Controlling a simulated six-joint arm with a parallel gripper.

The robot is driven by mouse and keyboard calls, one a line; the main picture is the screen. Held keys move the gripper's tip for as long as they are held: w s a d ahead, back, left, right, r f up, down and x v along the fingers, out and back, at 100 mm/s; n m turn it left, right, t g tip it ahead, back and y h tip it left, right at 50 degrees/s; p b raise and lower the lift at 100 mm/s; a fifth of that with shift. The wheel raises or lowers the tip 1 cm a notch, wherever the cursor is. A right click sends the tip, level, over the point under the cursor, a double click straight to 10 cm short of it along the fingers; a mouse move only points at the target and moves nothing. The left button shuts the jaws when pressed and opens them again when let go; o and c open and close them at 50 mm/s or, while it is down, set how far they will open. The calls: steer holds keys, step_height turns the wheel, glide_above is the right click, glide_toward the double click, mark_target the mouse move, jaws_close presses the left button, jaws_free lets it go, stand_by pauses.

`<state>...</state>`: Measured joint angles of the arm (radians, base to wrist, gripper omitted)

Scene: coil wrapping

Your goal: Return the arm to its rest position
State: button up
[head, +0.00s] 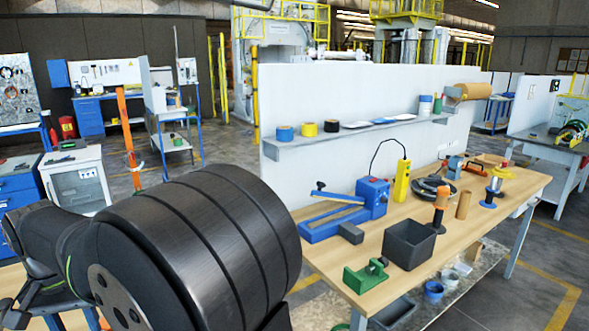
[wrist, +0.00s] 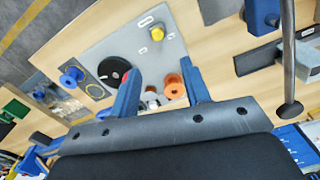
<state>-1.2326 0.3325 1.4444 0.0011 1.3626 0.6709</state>
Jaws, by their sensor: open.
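My gripper (wrist: 160,66) shows in the wrist view as two blue fingers spread well apart, with nothing held between them. Behind and between the fingers lie a grey board (wrist: 135,45) on a wooden surface and an orange-brown spool (wrist: 174,87). The spool is beyond the fingers, and I cannot tell the distance. In the head view, large dark links of my own arm fill the lower left; my gripper is not seen there.
In the head view, a wooden workbench (head: 455,235) carries a blue sealer (head: 372,197), a black bin (head: 409,244), a green tool (head: 366,275) and a yellow device (head: 402,181). A grey partition (head: 345,95) with a shelf stands behind. The wrist view shows a black disc (wrist: 112,70) and a blue spool (wrist: 72,77).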

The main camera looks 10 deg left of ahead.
step_height(320, 180, down, 15)
steer(key=shift+d+r, duration=0.1)
steer(key=shift+w+d, duration=0.25)
steer(key=shift+w, duration=0.1)
steer(key=shift+o, duration=0.5)
